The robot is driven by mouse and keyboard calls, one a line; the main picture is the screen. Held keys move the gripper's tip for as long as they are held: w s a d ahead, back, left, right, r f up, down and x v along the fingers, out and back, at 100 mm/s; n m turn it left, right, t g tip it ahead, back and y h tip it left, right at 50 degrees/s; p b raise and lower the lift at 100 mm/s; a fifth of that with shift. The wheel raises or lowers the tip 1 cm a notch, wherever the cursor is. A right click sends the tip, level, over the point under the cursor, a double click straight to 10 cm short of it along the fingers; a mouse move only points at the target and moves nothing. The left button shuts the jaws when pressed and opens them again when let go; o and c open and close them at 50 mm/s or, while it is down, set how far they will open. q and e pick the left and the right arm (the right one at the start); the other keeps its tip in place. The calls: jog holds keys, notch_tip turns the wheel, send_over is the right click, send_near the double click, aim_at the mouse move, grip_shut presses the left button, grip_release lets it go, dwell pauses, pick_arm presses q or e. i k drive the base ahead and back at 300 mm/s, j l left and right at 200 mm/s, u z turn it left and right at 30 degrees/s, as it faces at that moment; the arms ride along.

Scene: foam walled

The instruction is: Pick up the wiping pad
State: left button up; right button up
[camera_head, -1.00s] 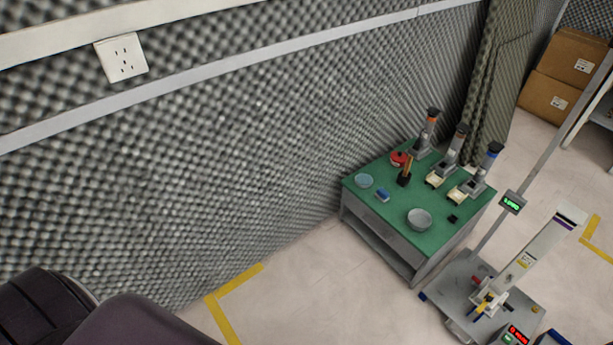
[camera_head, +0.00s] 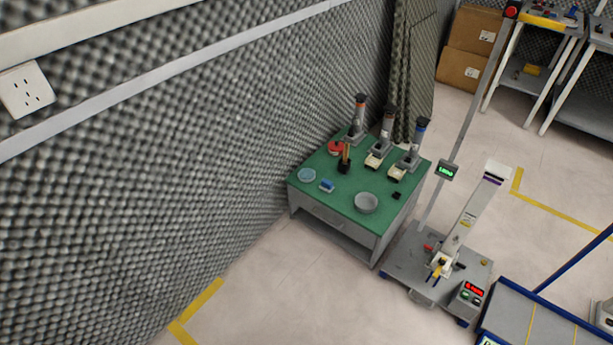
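A small blue and pale block (camera_head: 326,186), which looks like the wiping pad, lies on the green top of a low table (camera_head: 333,211). It sits between a light blue dish (camera_head: 307,175) and a grey bowl (camera_head: 366,203). It is small and far off, so its details are hard to tell. Neither of my grippers is in view.
Several dispenser-like devices (camera_head: 384,148), a red round item (camera_head: 336,147) and a dark holder (camera_head: 344,163) share the table. A platform scale with a post (camera_head: 440,265) stands close on its right. A foam wall runs along the left. The floor in front is clear.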

aim_at(327, 185)
jog(key=i+l+u, duration=0.15)
jog(key=i, duration=0.25)
jog(key=i+l+u, duration=0.15)
jog(key=i+l, duration=0.15)
jog(key=i, duration=0.1)
